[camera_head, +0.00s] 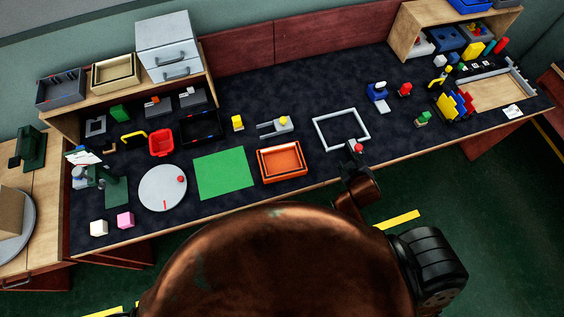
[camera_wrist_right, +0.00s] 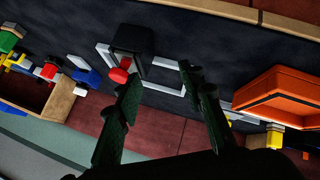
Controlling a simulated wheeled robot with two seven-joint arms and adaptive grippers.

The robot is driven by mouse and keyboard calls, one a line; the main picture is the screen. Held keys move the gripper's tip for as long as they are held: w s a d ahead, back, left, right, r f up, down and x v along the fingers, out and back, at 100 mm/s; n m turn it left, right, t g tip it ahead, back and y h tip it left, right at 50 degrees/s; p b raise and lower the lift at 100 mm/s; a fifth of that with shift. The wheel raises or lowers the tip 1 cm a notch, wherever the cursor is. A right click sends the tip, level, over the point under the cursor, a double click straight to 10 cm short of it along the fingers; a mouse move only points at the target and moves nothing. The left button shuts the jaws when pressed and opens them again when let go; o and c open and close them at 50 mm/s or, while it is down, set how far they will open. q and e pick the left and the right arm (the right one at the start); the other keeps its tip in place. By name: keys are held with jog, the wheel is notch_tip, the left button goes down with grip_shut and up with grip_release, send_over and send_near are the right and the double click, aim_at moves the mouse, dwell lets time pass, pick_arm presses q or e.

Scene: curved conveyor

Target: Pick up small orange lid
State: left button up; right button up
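No separate small orange lid can be told apart with certainty. The clearest orange thing is a shallow rectangular orange tray or box (camera_head: 281,176) near the table's front edge, right of the green mat. It also shows at the right of the right wrist view (camera_wrist_right: 282,88). My right gripper (camera_head: 356,160) is at the front edge, right of the orange tray and just in front of the grey square frame. In the right wrist view its two fingers (camera_wrist_right: 160,82) are apart with nothing between them. My left gripper is not in view.
A red round piece (camera_head: 359,147) lies close to my right gripper, by the grey square frame (camera_head: 366,127). In the wrist view a black block (camera_wrist_right: 131,40) is beside it. A green mat (camera_head: 222,173) and white disc (camera_head: 160,193) lie left. Dark table between tray and frame is clear.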

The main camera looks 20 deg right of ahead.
jog(key=w+a+r+n+t+y, duration=0.2)
jog(key=w+a+r+n+t, duration=0.3)
jog(key=w+r, duration=0.4)
jog(key=w+a+r+n+t+y, duration=0.2)
jog(key=w+a+r+n+t, duration=0.3)
jog(key=r, duration=0.7)
jog(key=s+a+r+n+g+y, duration=0.1)
jog(key=a+r+n+g+y, duration=0.2)
jog(key=a+n+y, duration=0.5)
jog(key=a+r+n+g+y, duration=0.2)
jog(key=a+r+n+y, duration=0.25)
jog(key=a+n, duration=0.7)
jog(key=s+a+f+n+g+y, duration=0.2)
jog(key=s+a+f+n+g, duration=0.25)
jog(key=n, duration=0.25)
jog(key=n+g+h, duration=0.9)
jog(key=n+h, duration=0.2)
jog(key=n, duration=0.2)
send_near(285, 173)
jog(key=shift+a+f+p, duration=0.35)
jog(key=shift+a+f, duration=0.05)
jog(key=shift+a, duration=0.05)
jog(key=shift+f, duration=0.35)
jog(key=x, duration=0.6)
jog(key=shift+f+p, duration=0.4)
jog(key=shift+f, duration=0.05)
